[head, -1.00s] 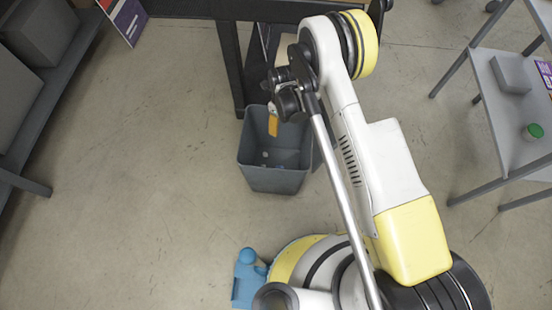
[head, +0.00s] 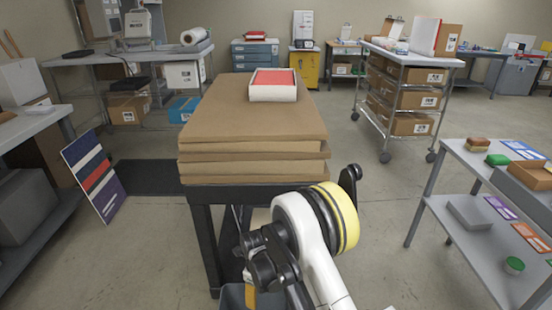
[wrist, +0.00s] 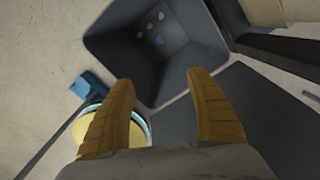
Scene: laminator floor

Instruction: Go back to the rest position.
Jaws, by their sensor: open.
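My gripper (wrist: 160,80) is open and empty in the wrist view, its two orange fingers spread apart over the near side of a dark grey bin (wrist: 112,50). Several small pale and blue bits lie at the bottom of the bin. In the head view my arm reaches forward with its elbow high, and one orange finger of my gripper (head: 250,298) shows at the bottom edge. The bin (head: 231,296) is mostly cut off there.
A black cart (head: 202,194) with stacked brown boards and a red-topped white box (head: 273,92) stands just ahead. A grey shelf (head: 455,222) with small items is at right. A striped panel (head: 92,176) leans at left. Floor between cart and right shelf is clear.

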